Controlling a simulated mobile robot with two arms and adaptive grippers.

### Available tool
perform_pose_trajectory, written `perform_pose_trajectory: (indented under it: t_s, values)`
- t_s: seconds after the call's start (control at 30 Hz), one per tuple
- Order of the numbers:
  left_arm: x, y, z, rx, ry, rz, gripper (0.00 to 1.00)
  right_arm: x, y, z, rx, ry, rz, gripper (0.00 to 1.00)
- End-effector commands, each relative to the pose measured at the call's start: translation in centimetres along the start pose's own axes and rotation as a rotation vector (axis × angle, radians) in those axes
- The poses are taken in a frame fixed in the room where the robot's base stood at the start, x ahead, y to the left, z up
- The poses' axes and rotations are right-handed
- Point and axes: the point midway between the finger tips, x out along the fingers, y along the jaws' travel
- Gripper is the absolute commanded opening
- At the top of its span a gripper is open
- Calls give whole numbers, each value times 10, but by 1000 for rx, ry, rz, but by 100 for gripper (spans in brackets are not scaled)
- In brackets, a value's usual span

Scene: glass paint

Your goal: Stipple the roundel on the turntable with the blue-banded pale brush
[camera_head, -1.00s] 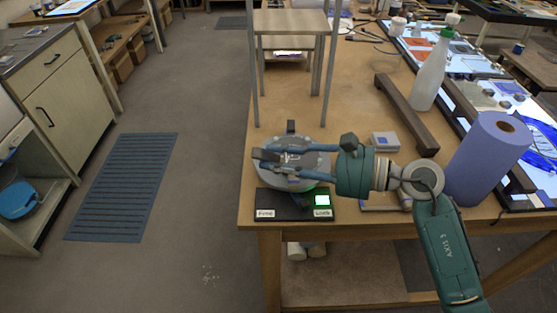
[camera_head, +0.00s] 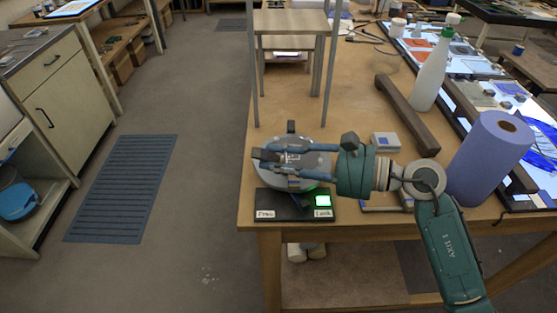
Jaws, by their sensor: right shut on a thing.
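The turntable (camera_head: 318,165) is a round grey disc at the near left corner of the wooden table. My left gripper is out of view.
A blue paper roll (camera_head: 486,160), a white bottle (camera_head: 434,67) and a dark bar (camera_head: 405,115) stand or lie to the right. A small grey-white box (camera_head: 385,141) sits behind my wrist. A raised stand (camera_head: 290,22) is at the back. The table's middle is clear.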

Motion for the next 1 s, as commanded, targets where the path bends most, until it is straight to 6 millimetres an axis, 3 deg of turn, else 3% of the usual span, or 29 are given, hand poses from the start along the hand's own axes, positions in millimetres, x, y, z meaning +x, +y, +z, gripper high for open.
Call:
perform_pose_trajectory:
  t_s: [0.27,0.6,1.0]
  values:
    - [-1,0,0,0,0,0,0,0,0,0,2,3,4,0]
    - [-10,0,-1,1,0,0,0,-3,-13,16,0,1,2,0]
    - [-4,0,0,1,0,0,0,-8,-13,13,0,3,0,0]
